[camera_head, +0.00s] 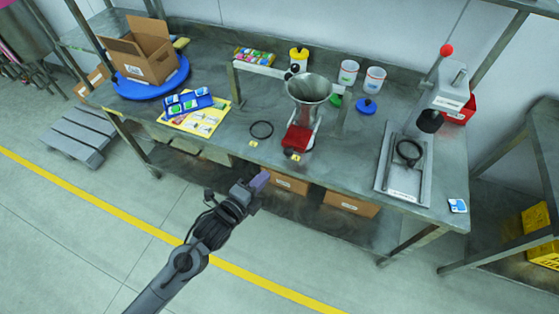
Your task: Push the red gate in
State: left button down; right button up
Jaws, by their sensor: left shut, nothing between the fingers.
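The red gate (298,138) sits low at the front of the dosing stand, under the grey metal funnel (309,89). It points toward the front edge of the table, and a small yellow tag (291,155) lies at its front. How far in or out it stands I cannot tell. My left gripper (262,180) is shut and empty. It is in front of the table's front edge, lower left of the red gate in the picture and apart from it. My right gripper is not in view.
A black ring (262,129) lies left of the gate on the grey table (225,135). A blue turntable (150,86) carries an open cardboard box (142,52). A press with a red knob (446,50) stands at the right. Cardboard boxes (350,203) sit on the lower shelf.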

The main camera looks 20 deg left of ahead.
aim_at(285, 155)
pick_arm(q)
jog(key=x, duration=0.8)
jog(key=shift+w, duration=0.1)
jog(key=shift+w+d+f, duration=0.1)
jog(key=shift+w+d, duration=0.05)
jog(key=shift+w, duration=0.35)
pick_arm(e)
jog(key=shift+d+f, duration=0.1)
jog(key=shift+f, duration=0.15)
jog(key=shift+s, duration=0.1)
